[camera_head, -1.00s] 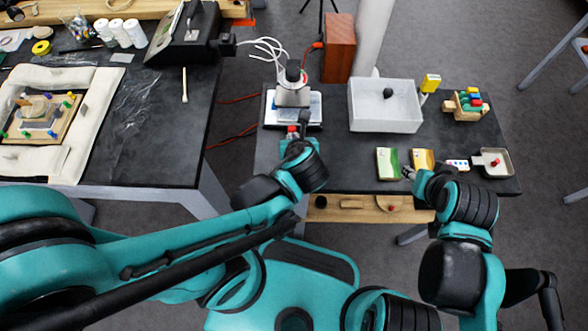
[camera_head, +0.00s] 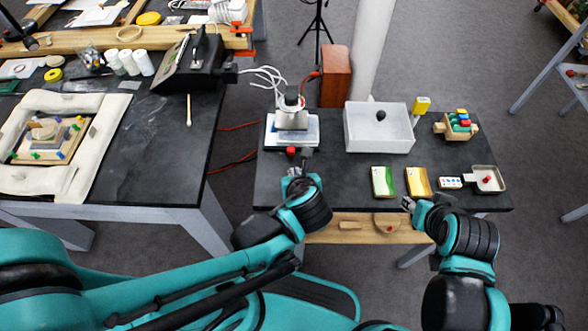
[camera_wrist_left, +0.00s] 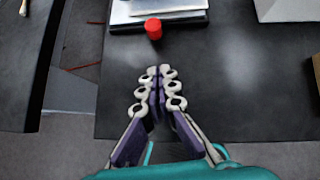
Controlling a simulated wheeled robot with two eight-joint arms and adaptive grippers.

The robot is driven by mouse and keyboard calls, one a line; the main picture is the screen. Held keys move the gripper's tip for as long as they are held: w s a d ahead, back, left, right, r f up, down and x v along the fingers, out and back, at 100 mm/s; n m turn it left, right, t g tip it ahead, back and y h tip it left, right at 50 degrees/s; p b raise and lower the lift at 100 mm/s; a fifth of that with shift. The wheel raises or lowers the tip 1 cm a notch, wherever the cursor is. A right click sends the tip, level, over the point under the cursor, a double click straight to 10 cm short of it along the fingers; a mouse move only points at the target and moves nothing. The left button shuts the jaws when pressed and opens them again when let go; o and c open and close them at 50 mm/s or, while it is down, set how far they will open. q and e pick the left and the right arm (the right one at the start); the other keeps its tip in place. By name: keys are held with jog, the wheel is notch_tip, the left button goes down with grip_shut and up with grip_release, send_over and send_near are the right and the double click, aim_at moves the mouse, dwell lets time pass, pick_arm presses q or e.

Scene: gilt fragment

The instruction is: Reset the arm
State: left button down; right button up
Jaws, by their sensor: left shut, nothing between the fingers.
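My left gripper (camera_head: 304,155) hangs over the front of the small black table. In the left wrist view, its pale, looped fingertips (camera_wrist_left: 158,72) meet and hold nothing. A red knob (camera_wrist_left: 153,28) is just beyond the fingertips with a visible gap; it also shows in the head view (camera_head: 291,151). My right gripper (camera_head: 408,203) is at the table's front edge, just in front of the yellow card. It is too small to tell whether it is open or shut.
A silver device (camera_head: 292,112) stands on a white-topped base (camera_head: 312,130). A white bin (camera_head: 365,142), green card (camera_head: 384,182), yellow card (camera_head: 418,182) and small pan (camera_head: 497,180) are on the table. A wooden shelf (camera_head: 340,237) is below its front. A larger bench (camera_head: 160,165) stands left.

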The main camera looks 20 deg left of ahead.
pick_arm(q)
jog(key=shift+s+d+r+p, duration=0.25)
jog(key=shift+r+p, duration=0.2)
jog(key=shift+r, duration=0.15)
jog(key=shift+s+d+r+p, duration=0.1)
jog(key=shift+s+r+p, duration=0.1)
jog(key=shift+r+p, duration=0.3)
jog(key=p+v, duration=0.2)
jog(key=v, duration=0.3)
jog(key=shift+s, duration=0.3)
pick_arm(e)
jog(key=r, duration=0.5)
jog(key=shift+w+a, duration=0.1)
jog(key=shift+w, duration=0.25)
